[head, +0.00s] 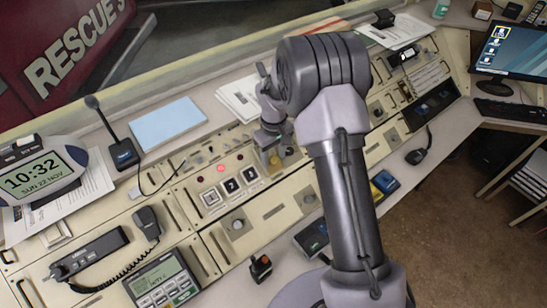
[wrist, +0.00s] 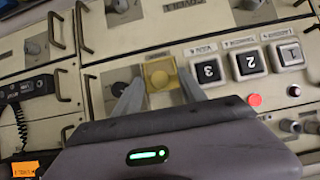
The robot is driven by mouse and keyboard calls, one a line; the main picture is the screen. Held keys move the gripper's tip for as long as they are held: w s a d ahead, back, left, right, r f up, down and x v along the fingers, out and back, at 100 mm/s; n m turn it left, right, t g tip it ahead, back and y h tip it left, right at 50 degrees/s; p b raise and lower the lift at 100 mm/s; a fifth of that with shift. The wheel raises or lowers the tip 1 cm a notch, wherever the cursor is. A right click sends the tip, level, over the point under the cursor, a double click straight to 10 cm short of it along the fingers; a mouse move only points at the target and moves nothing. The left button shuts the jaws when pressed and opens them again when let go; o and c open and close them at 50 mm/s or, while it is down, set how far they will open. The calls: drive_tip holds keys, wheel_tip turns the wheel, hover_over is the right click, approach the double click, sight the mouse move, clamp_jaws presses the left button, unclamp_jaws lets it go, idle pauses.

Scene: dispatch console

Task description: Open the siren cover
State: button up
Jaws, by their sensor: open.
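The siren cover is most likely the small yellow see-through cover (wrist: 160,74) on the cream panel, beside the button marked 3 (wrist: 208,71) in the wrist view. It appears closed, lying flat over its switch. In the head view a bit of yellow (head: 274,158) shows under my gripper (head: 270,140), partly hidden by it. My gripper (wrist: 161,80) is open, with one grey finger on each side of the cover in the wrist view. I cannot tell whether the fingers touch it. Nothing is held.
Square buttons marked 2 (wrist: 249,63) and 1 (wrist: 288,54) line up with button 3. A lit red lamp (wrist: 254,100) is close by. A desk microphone (head: 124,152), blue sheet (head: 168,122) and radio handset (head: 147,221) lie to the left. Metal panel handles stick up around the cover.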

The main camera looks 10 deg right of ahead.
clamp_jaws()
idle(1.4)
